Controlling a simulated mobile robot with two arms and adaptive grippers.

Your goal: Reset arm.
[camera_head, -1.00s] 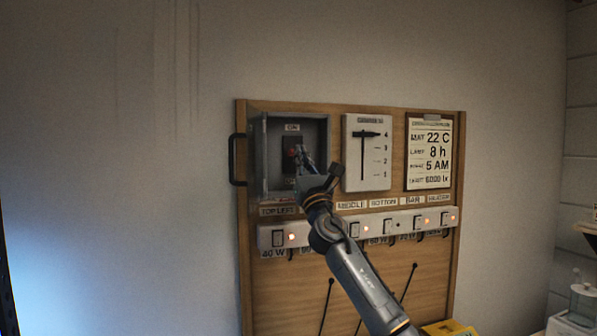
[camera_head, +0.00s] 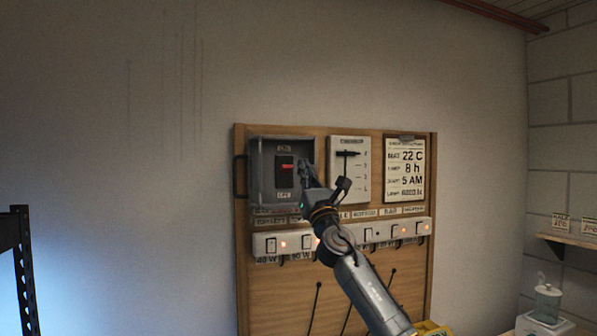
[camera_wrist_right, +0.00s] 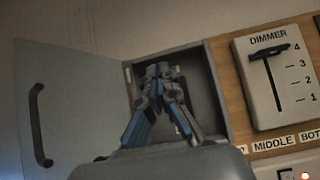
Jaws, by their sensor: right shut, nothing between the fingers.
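My right gripper (camera_head: 306,170) is shut and empty. In the head view it stands in front of the right side of the open grey switch box (camera_head: 255,172), beside the dark switch (camera_head: 285,180) with its red part. In the wrist view the gripper (camera_wrist_right: 160,80) shows before the box opening (camera_wrist_right: 212,90) and hides most of the switch. The box door (camera_wrist_right: 75,110), with a black handle, stands open to the left in that view. My left gripper is not in view.
A wooden panel (camera_head: 300,315) carries the box, a dimmer (camera_head: 349,185) with its slider near the top, a settings sheet (camera_head: 405,170) and a power strip (camera_head: 350,237) with several lit switches. A dark rack post (camera_head: 25,270) stands at left. A shelf (camera_head: 570,245) is at right.

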